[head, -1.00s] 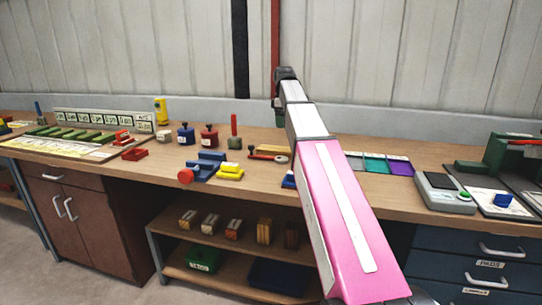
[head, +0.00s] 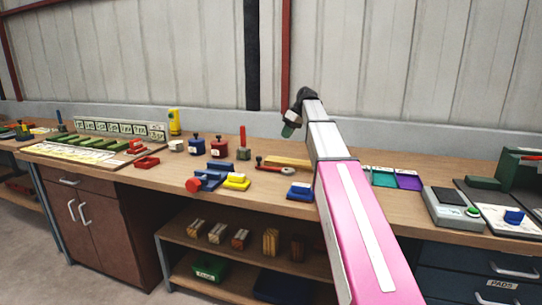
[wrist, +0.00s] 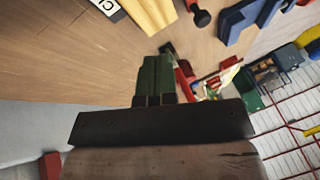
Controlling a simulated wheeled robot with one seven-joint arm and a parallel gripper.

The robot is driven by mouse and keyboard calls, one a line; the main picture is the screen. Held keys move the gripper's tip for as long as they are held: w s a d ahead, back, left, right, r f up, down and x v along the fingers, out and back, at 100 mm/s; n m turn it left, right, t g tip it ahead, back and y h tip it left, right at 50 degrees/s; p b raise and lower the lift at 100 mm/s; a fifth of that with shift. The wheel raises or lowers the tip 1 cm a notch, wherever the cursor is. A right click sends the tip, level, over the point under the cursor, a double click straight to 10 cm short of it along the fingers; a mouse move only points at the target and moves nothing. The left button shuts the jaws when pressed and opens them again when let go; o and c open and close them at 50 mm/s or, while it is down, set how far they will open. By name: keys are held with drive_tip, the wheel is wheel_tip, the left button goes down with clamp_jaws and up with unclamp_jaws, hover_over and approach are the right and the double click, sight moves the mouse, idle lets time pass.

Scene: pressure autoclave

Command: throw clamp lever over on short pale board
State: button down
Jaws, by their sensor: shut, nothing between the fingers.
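A short pale board (head: 288,162) lies on the bench, partly behind my arm. A dark-knobbed bar with red on it (head: 268,165) lies against its near left side; I cannot tell whether it is the clamp lever. The board (wrist: 150,10) and the dark knob (wrist: 202,17) also show at the top of the wrist view. A red lever (head: 242,136) stands upright on a green block (head: 243,154) to the left. My gripper (head: 288,131) is above and behind the board, apart from it. In the wrist view its green fingers (wrist: 155,80) are shut and empty.
A blue vise-like tool (head: 210,178), a yellow block (head: 236,182) and a blue block (head: 300,191) stand at the front. Blue (head: 197,146) and dark red (head: 219,147) pots stand left. Coloured trays (head: 395,178) and a scale (head: 452,206) are at right.

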drive_tip(key=shift+w+a+r+m+y, duration=0.1)
drive_tip(key=shift+w+m+y, duration=0.35)
drive_tip(key=shift+y, duration=0.35)
drive_tip(key=shift+s, duration=0.15)
approach(268, 160)
drive_tip(key=a+f, duration=0.1)
drive_tip(key=w+a+f, duration=0.1)
drive_tip(key=a+f, duration=0.1)
drive_tip(key=f, duration=0.1)
drive_tip(key=shift+w+a, duration=0.3)
drive_tip(key=shift+s+a+f, duration=0.25)
drive_tip(key=shift+s+a, duration=0.75)
drive_tip(key=shift+a, duration=0.25)
drive_tip(key=shift+s+a, duration=0.25)
drive_tip(key=shift+a, duration=0.1)
